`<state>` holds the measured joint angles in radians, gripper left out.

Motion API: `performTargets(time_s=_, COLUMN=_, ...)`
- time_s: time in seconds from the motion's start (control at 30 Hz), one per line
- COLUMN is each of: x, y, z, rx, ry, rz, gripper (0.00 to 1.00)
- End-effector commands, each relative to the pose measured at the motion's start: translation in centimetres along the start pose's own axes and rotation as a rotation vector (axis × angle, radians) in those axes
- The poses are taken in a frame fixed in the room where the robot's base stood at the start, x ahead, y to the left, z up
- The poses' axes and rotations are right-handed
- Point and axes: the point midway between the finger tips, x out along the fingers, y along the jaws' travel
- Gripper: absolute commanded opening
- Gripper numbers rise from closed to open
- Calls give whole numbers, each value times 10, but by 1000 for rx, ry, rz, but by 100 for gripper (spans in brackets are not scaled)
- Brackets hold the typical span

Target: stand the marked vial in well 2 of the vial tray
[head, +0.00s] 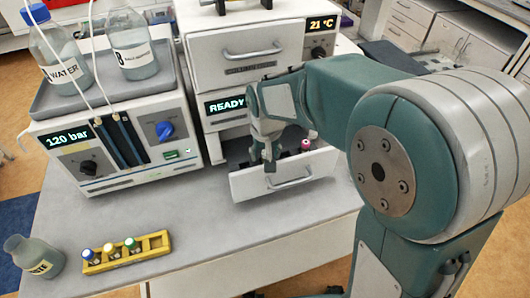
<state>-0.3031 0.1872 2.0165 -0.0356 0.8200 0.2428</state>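A yellow rack (152,241) on the front left of the bench holds vials with a blue cap (87,253), a white cap (109,248) and a green cap (130,243). Its right end is empty. A drawer (285,178) of the middle instrument is open. A vial with a pink-red cap (305,145) stands inside it, but the tray and its wells are hidden. No mark on any vial is readable. My gripper (269,163) points down at the drawer, left of the pink-red cap. Its fingers are small and overlapping, and I cannot see anything held.
A pump unit (110,145) with a tray of bottles (138,58) stands on the left. A waste bottle (35,254) stands left of the yellow rack. An upper closed drawer (248,50) sits above the open one.

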Motion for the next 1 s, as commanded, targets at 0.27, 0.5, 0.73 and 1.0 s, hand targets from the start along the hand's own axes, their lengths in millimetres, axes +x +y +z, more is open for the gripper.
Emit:
performTargets(time_s=0.27, x=-5, y=0, z=-1, rx=0, ry=2, rz=0, gripper=65)
performTargets(time_s=0.5, x=-47, y=0, z=-2, rx=0, ry=6, rz=-1, gripper=65)
performTargets(time_s=0.73, x=-96, y=0, z=-2, rx=0, ry=5, rz=-1, gripper=65)
performTargets(time_s=1.0, x=-129, y=0, z=-2, rx=0, ry=1, rz=0, gripper=65)
